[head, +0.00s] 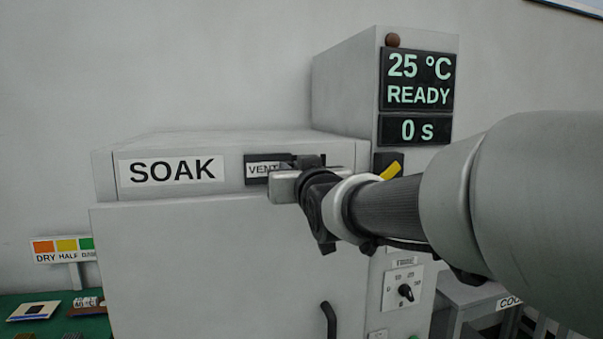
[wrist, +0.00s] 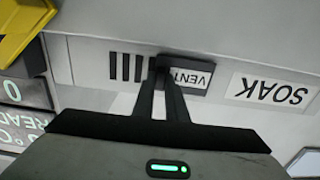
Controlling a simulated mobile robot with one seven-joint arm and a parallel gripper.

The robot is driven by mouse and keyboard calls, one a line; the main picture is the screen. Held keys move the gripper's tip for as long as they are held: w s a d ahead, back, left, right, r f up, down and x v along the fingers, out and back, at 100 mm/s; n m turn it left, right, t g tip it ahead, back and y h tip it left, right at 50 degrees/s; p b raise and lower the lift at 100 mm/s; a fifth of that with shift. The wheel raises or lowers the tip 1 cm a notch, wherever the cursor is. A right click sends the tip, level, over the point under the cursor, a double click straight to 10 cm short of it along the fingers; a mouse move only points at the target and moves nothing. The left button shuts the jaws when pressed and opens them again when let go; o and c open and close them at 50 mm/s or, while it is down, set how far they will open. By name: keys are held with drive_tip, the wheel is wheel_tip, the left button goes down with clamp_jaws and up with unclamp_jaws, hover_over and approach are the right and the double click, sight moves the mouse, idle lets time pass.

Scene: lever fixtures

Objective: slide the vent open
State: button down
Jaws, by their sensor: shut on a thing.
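The vent slide is a dark plate with a white VENT label (head: 265,169) on the upper front of the grey SOAK oven. In the wrist view, which is upside down, the vent plate (wrist: 190,78) sits beside several dark slits (wrist: 125,67). My gripper (wrist: 162,75) is shut on the dark knob at the slit-side end of the plate. In the head view my gripper (head: 298,172) is at the right end of the plate, and it and my arm hide the slits and the knob.
The SOAK label (head: 171,171) is left of the vent. A control column with a display (head: 417,80) stands on the right, with a yellow-marked black fixture (head: 388,166) close to my wrist. A black door handle (head: 329,320) is below. A green bench (head: 30,310) is at lower left.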

drive_tip(key=shift+a, duration=0.25)
drive_tip(key=c, duration=1.8)
unclamp_jaws()
drive_tip(key=shift+s+a, duration=0.1)
drive_tip(key=shift+o, duration=0.2)
drive_tip(key=shift+s, duration=0.1)
drive_tip(key=v, duration=1.7)
drive_tip(key=shift+d+p, duration=0.2)
drive_tip(key=shift+p, duration=0.15)
drive_tip(key=shift+s, duration=0.1)
